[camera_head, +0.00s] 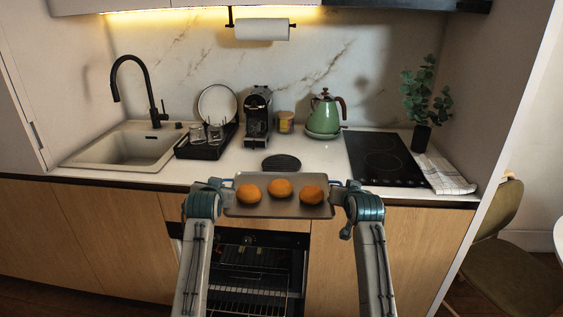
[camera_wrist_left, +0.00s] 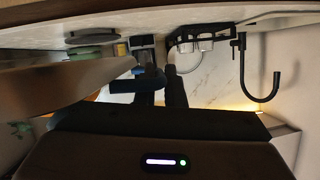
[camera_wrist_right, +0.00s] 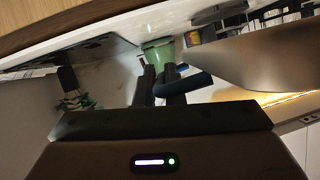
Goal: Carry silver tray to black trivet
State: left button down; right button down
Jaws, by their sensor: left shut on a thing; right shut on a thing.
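The silver tray (camera_head: 267,209) is held about level in front of the counter's front edge, with three orange-brown round items (camera_head: 280,187) on it. My left gripper (camera_head: 228,185) is shut on the tray's blue handle at the left end, also seen in the left wrist view (camera_wrist_left: 135,86). My right gripper (camera_head: 342,185) is shut on the blue handle at the right end, also seen in the right wrist view (camera_wrist_right: 190,86). The round black trivet (camera_head: 281,162) lies bare on the counter just beyond the tray.
A coffee machine (camera_head: 258,115), a yellow tin (camera_head: 286,122) and a green kettle (camera_head: 325,114) stand behind the trivet. A black dish rack (camera_head: 203,147) is left of it, and a black cooktop (camera_head: 385,160) is right. An oven (camera_head: 245,265) with racks showing is below the tray.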

aim_at(283, 164)
jog(key=i, duration=1)
